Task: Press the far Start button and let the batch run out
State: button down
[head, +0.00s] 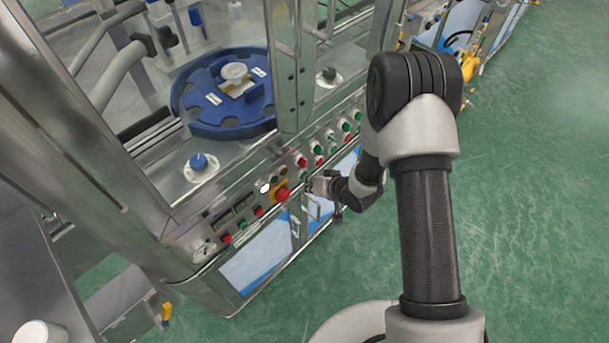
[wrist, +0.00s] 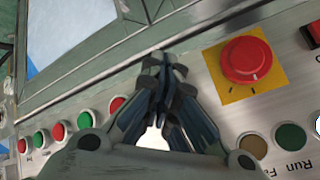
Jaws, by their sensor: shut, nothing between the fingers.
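The machine's front panel carries several green and red push buttons. In the head view a row of them runs away to the far right, with a green button (head: 344,126) towards the far end. No Start label can be read, so I cannot tell which button is the far Start. My gripper (head: 311,187) is close in front of the panel, between this row and the red emergency stop. In the wrist view my gripper (wrist: 166,62) is shut and empty, its fingertips together. A green button (wrist: 86,118) and a red button (wrist: 118,105) show left of the fingers. Fingertip contact cannot be judged.
The red emergency stop (head: 282,194) on its yellow plate is just left of my gripper; it also shows in the wrist view (wrist: 247,60). A blue turntable (head: 200,112) stands behind the glass. Green floor is clear at right.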

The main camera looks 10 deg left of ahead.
jog(key=shift+w+a, duration=0.15)
dwell(0.5)
jog(key=shift+s+d, duration=0.55)
jog(key=shift+d, duration=0.1)
jog(key=shift+s+d, duration=0.8)
jog(key=shift+d, duration=0.2)
jog(key=shift+s+d, duration=0.75)
jog(key=shift+d, duration=0.25)
